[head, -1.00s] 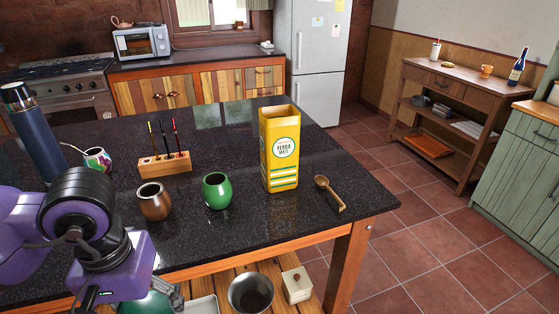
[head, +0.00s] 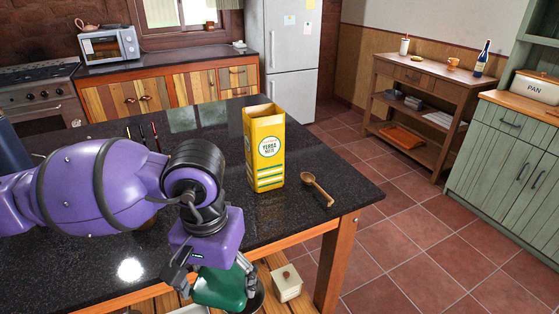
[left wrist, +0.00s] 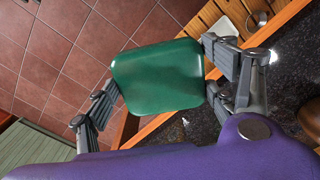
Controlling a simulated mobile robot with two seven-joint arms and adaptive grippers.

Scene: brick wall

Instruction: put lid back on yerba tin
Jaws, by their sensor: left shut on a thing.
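The yerba tin (head: 265,150) is tall and yellow, and stands upright on the dark stone table with its top open. My left gripper (head: 213,274) is shut on a green rounded-square lid (head: 222,291), in front of the table's near edge and lower left of the tin in the head view. In the left wrist view, the lid (left wrist: 160,78) sits between the two fingers, its broad smooth face toward the camera. The lid is apart from the tin. My right gripper is not in view.
A wooden scoop (head: 316,188) lies just right of the tin on the table (head: 225,185). A lower slatted shelf holds a white box with a knob (head: 286,283). My left arm hides much of the table's left side, with the gourds seen earlier.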

